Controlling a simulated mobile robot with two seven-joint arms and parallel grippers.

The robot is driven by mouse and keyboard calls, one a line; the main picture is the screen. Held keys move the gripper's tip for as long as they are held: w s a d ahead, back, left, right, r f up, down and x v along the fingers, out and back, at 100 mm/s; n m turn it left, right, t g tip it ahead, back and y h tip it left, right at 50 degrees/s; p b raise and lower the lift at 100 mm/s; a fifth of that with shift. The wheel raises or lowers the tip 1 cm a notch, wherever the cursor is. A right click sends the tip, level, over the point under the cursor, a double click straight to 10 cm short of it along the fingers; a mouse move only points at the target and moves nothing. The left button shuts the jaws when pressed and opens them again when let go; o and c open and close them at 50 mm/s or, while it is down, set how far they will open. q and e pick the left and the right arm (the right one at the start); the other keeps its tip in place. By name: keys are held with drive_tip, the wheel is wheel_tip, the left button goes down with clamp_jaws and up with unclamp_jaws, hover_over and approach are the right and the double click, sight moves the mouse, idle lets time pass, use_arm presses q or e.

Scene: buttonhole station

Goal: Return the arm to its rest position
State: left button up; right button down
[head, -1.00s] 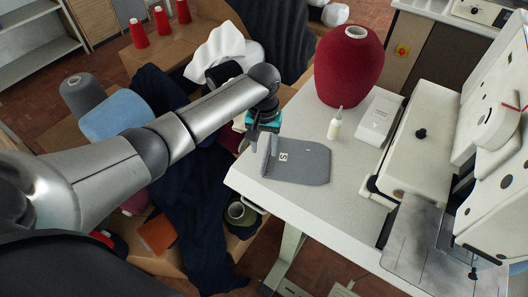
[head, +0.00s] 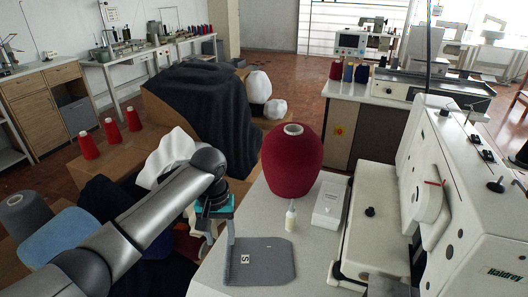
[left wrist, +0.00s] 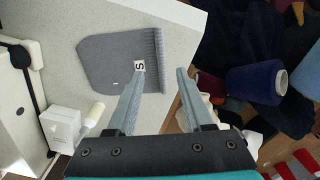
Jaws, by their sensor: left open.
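My left gripper (head: 212,236) is open, above the left edge of the white table. A flat grey fabric piece (head: 268,262) with a ribbed band along one side and a white "S" label lies on the table, right of the gripper. The fabric also shows in the left wrist view (left wrist: 105,58), beside the left finger, whose tip overlaps the label in the picture. My right gripper is in neither view.
A dark red yarn cone (head: 291,165), a small white bottle (head: 290,217) and a white box (head: 330,205) stand behind the fabric. A white sewing machine (head: 440,200) fills the right side. Cartons with dark cloth and red spools (head: 112,131) are at the left.

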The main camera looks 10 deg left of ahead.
use_arm(q)
drive_tip(key=s+d+f+m+t+h, duration=0.2)
drive_tip(key=s+d+f+m, duration=0.35)
drive_tip(key=s, duration=0.75)
drive_tip(key=s+a+r+n+t+y, duration=0.1)
drive_tip(key=s+a+r+t+y, duration=0.15)
drive_tip(key=s, duration=0.95)
wheel_tip(320, 180, down, 24)
drive_tip(key=s+g+b, duration=0.2)
drive_tip(key=s+a+f+g, duration=0.1)
drive_tip(key=s+a+f, duration=0.2)
drive_tip(key=s+f, duration=1.1)
drive_tip(key=shift+s+f+b, duration=0.25)
drive_tip(key=shift+f+b, duration=0.2)
drive_tip(key=shift+f, duration=0.1)
drive_tip(key=shift+g+h, duration=0.25)
